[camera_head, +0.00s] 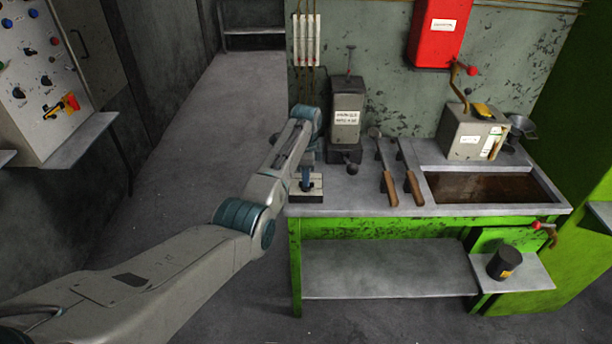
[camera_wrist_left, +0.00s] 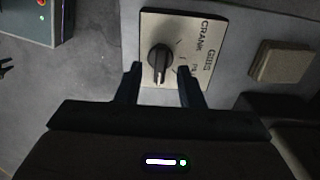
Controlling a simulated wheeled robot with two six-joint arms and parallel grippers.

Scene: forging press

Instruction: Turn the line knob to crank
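The line knob (camera_wrist_left: 158,60) is a black rotary knob on a cream plate in the left wrist view. The plate (camera_wrist_left: 152,22) carries "CRANK" and other, less legible lettering at its right side. The knob's ridge runs roughly up and down the picture; which label it points to I cannot tell. My left gripper (camera_wrist_left: 160,70) is open, with one finger on each side of the knob and visible gaps to it. In the head view my left gripper (camera_head: 306,182) is over the plate (camera_head: 312,197) at the bench's left end and hides the knob. My right gripper is not in view.
The bench (camera_head: 380,205) holds a grey unit (camera_head: 346,105), two wooden-handled tools (camera_head: 402,172), a dark trough (camera_head: 490,188) and a box with a crank (camera_head: 470,135). A control panel (camera_head: 35,80) stands at the left. A pale block (camera_wrist_left: 270,62) lies right of the plate.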

